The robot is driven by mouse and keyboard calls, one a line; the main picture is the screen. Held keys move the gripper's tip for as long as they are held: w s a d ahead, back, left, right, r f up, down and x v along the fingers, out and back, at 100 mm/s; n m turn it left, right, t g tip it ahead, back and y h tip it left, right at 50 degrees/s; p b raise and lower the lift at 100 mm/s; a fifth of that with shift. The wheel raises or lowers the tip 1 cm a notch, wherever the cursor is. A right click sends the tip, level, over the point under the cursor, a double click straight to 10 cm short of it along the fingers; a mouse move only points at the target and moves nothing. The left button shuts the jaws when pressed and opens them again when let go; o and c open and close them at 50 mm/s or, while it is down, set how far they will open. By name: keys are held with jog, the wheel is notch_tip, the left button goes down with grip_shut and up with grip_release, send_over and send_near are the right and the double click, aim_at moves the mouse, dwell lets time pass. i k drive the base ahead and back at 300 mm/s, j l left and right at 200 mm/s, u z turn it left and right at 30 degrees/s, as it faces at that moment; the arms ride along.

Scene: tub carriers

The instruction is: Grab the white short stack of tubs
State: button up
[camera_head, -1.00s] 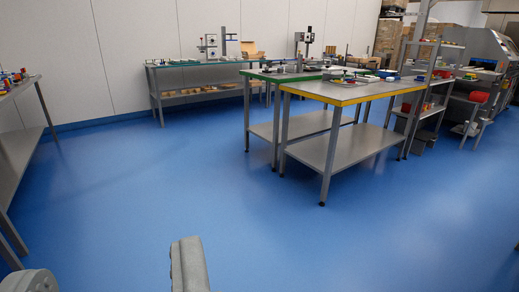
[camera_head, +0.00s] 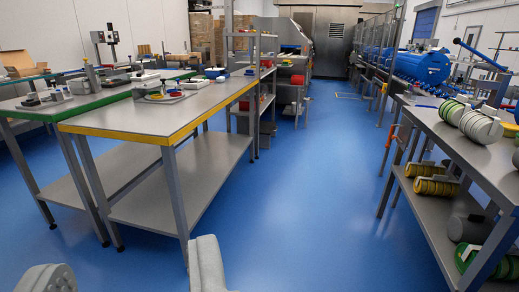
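Several short cylindrical stacks lie on their sides on the metal bench (camera_head: 483,158) at the right. On its top, a white stack with green bands (camera_head: 480,125) lies beside a greener one (camera_head: 453,111). They look like stacked tubs, but I cannot tell for sure which is the white short stack. Yellow stacks (camera_head: 436,188) and a grey one (camera_head: 467,229) lie on the shelf below.
A table with a yellow edge (camera_head: 160,121) and one with a green edge (camera_head: 66,106) stand at left with small parts on top. A blue floor aisle (camera_head: 300,190) runs clear between them and the right bench. Blue cylindrical machinery (camera_head: 418,68) stands behind that bench.

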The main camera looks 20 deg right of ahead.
aim_at(482, 125)
jog(key=i+l+z, duration=0.2)
jog(key=i+z, duration=0.2)
jog(key=i, duration=0.15)
jog(key=i+z, duration=0.35)
jog(key=i, duration=0.2)
jog(key=i+j+z, duration=0.15)
jog(key=i+z, duration=0.25)
jog(key=i, duration=0.15)
jog(key=i+l+z, duration=0.15)
jog(key=i+z, duration=1.25)
jog(key=k+l, duration=0.05)
